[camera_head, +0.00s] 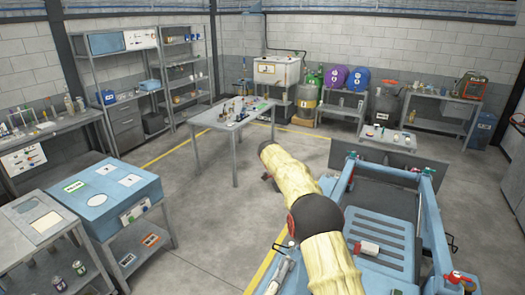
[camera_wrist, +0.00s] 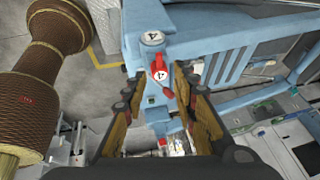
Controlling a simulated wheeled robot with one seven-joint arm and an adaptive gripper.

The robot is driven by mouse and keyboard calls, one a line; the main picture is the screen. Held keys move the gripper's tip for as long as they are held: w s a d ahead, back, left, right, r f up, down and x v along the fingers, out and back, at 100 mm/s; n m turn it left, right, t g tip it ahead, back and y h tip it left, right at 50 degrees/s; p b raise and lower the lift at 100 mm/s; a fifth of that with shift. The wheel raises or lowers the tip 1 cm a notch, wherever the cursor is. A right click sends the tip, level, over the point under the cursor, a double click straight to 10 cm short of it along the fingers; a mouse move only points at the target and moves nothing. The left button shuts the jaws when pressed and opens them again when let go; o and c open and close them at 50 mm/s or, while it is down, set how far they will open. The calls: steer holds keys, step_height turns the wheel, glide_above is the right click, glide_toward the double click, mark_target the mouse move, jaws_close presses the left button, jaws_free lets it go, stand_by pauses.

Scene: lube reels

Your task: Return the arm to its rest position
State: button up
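My arm, in a pale yellow cover with dark joints, reaches from the bottom of the head view up and left, beside the blue cart (camera_head: 430,222). My gripper is not clearly visible in that view. In the wrist view my gripper (camera_wrist: 151,84) is open, with its two fingers well apart. Through the gap I see a red part marked 4 (camera_wrist: 161,74) and a grey round cap marked 4 (camera_wrist: 152,39) on blue framework. They appear beyond the fingers; the exact distance is unclear. I see nothing held.
A grey table (camera_head: 206,118) with small items stands behind my arm. A blue-topped bench (camera_head: 98,207) is at the left. Purple (camera_head: 336,76) and blue (camera_head: 358,79) reels sit at the back. A white bottle with a red cap (camera_head: 369,248) lies on the cart. Open floor lies left of my arm.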

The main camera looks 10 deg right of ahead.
steer(key=s+a+f+n+y, duration=0.25)
steer(key=s+f+n, duration=0.3)
steer(key=n, duration=0.75)
steer(key=s+a+r+n+t+y+b, duration=0.1)
steer(key=s+n+b, duration=0.55)
steer(key=s, duration=0.85)
steer(key=s+a+n+t+y+b, duration=0.15)
steer(key=s+n+b, duration=0.55)
steer(key=s, duration=0.8)
steer(key=s+f+t+b, duration=0.2)
steer(key=s+b, duration=0.4)
steer(key=s, duration=0.1)
steer(key=s+d+f+m+t+b, duration=0.1)
steer(key=s+f+t+b, duration=0.1)
steer(key=s+b, duration=0.4)
steer(key=shift+s+f+b, duration=0.3)
steer(key=shift+s+f, duration=0.35)
steer(key=shift+s, duration=0.3)
steer(key=shift+m, duration=0.25)
